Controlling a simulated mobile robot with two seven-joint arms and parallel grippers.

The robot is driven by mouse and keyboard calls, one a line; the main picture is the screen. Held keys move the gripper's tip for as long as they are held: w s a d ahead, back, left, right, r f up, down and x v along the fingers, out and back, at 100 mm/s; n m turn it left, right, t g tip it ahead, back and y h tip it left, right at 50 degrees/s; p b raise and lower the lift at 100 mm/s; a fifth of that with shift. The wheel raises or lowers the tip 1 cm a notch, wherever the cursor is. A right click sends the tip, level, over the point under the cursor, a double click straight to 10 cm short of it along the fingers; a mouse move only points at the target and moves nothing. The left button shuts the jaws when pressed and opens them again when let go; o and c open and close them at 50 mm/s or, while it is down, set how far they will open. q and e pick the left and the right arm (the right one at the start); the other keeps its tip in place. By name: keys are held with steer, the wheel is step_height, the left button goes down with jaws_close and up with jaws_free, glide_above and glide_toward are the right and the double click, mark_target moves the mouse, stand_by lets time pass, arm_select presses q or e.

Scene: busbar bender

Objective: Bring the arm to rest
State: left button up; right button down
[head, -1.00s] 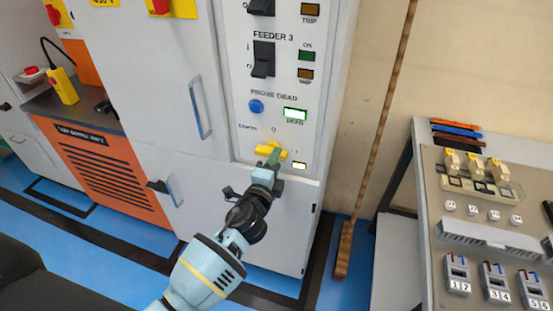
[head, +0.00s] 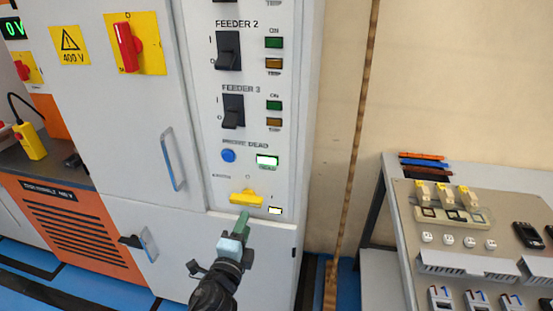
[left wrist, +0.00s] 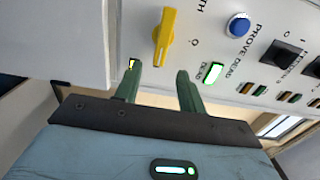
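My left gripper (head: 243,222) is in front of the white cabinet, just below the yellow earth handle (head: 246,198). In the left wrist view its two green fingers (left wrist: 158,74) stand apart with nothing between them. The yellow handle (left wrist: 163,38) lies beyond the fingertips, clear of them. In the head view the handle lies roughly crosswise on the panel. The lamp marked DEAD (head: 267,161) is lit green, and a small lamp (head: 275,211) beside the handle is lit pale yellow. My right gripper is not in view.
The cabinet panel carries a blue button (head: 228,156), black feeder switches (head: 233,111) and a door handle (head: 173,159). A red rotary switch (head: 127,46) is at upper left. A bench (head: 405,225) with electrical parts stands at right. A brown pole (head: 352,150) stands between cabinet and bench.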

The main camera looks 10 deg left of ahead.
arm_select(q)
steer(key=s+a+f+n+g+p, duration=0.1)
steer(key=s+f+n+g, duration=0.2)
steer(key=s, duration=0.9)
steer(key=s+a+f+n+g+h+p, duration=0.1)
steer(key=s+f+n+g, duration=0.2)
steer(key=s+f+n, duration=0.5)
steer(key=s+a+f+n+g+p, duration=0.1)
steer(key=s+f+n+g, duration=0.2)
steer(key=s+f, duration=0.6)
steer(key=s+n, duration=0.2)
steer(key=s, duration=0.6)
steer(key=shift+s+a+n, duration=0.25)
steer(key=shift+a+n, duration=0.05)
steer(key=shift+a, duration=0.05)
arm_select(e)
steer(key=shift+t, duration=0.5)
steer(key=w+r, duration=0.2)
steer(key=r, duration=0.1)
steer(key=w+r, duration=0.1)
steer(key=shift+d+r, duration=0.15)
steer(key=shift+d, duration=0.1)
